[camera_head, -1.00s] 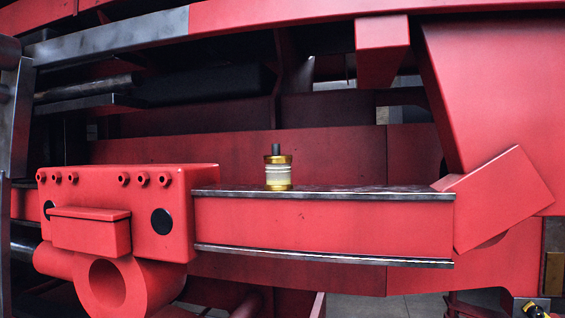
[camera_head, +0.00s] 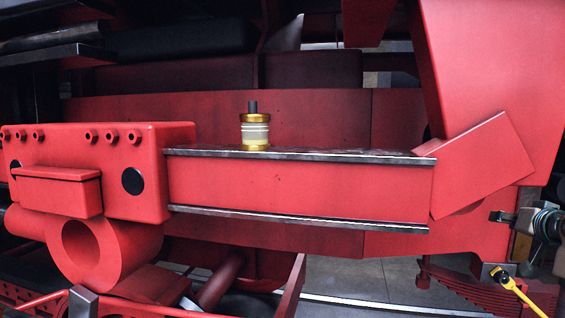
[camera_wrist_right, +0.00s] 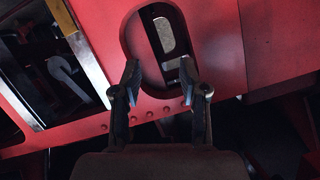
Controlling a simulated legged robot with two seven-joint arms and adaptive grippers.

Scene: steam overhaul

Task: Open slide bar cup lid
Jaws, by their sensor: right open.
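The slide bar cup (camera_head: 255,134) is a small brass cup with a pale band. It stands upright on the upper slide bar (camera_head: 310,154), left of the middle of the head view. Its lid (camera_head: 253,116) is on top, gold with a dark stub. My right gripper (camera_head: 497,217) is at the right edge of the head view, far to the right of the cup and lower. In the right wrist view my right gripper (camera_wrist_right: 160,82) has its fingers apart with nothing between them, before a red plate with a slot. The cup is not in that view. My left gripper is not in view.
A red block with bolts (camera_head: 90,165) stands left of the cup. A tilted red block (camera_head: 482,165) closes the bar's right end, near my right gripper. Red frame beams are behind and above. The space just above the bar around the cup is clear.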

